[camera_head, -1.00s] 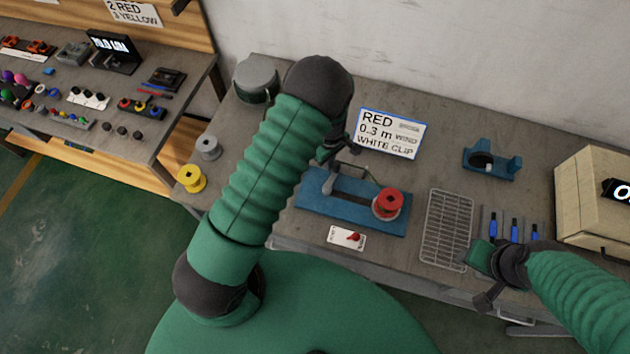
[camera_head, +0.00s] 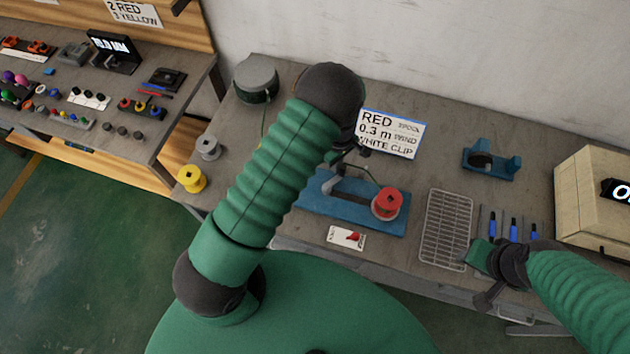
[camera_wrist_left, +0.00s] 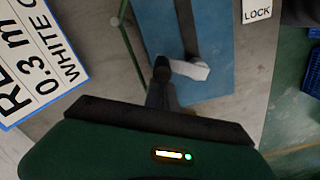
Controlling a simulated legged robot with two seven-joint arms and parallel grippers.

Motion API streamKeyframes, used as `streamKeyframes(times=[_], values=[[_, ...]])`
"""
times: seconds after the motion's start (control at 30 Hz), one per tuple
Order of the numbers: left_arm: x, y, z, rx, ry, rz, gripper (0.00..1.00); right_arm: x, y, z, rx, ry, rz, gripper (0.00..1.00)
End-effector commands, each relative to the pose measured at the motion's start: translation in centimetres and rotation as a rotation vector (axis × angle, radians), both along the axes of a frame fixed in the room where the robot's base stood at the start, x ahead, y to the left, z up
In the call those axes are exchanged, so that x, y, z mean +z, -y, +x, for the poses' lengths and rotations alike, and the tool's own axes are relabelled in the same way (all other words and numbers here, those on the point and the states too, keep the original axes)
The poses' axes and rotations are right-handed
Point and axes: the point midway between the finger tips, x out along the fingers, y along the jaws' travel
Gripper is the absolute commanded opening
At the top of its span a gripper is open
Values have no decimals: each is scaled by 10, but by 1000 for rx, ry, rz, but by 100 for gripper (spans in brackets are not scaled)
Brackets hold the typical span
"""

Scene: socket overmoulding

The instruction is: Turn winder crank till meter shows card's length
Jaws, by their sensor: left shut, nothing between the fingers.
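The winder has a blue base (camera_head: 375,217) with a red spool (camera_head: 388,203) on its right end and a grey crank arm (camera_head: 333,186) on its left. The white card (camera_head: 392,133) behind it reads RED, 0.3 m, WHITE CLIP. My left gripper (camera_head: 343,155) is over the back of the winder, partly hidden by its arm. In the left wrist view its shut, empty fingers (camera_wrist_left: 161,75) are beside a pale part of the crank (camera_wrist_left: 190,69); contact is unclear. My right gripper (camera_head: 480,258) is beside the wire rack, its jaws unclear. No meter reading is legible.
A green line runs from a grey drum (camera_head: 256,80). A small white plate (camera_head: 346,238) with a red lever lies in front of the winder. A wire rack (camera_head: 446,230), blue-handled tools (camera_head: 515,230), a blue stand (camera_head: 492,160) and a beige box (camera_head: 590,185) occupy the right.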

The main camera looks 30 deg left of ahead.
Motion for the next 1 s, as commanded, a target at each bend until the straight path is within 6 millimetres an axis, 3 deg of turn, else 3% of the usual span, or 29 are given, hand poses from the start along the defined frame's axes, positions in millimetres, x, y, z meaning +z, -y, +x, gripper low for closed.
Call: streamKeyframes(times=[0.2, 0.63, 1.0], values=[[1, 16, -1, -2, 0, -1, 0, 4, 0, 0, 0, 0, 0, 42], [1, 24, -3, -3, -2, -2, 0, 6, 0, 0, 0, 0, 0, 42], [-1, 9, 2, 1, -1, -1, 0, 2, 0, 0, 0, 0, 0, 42]])
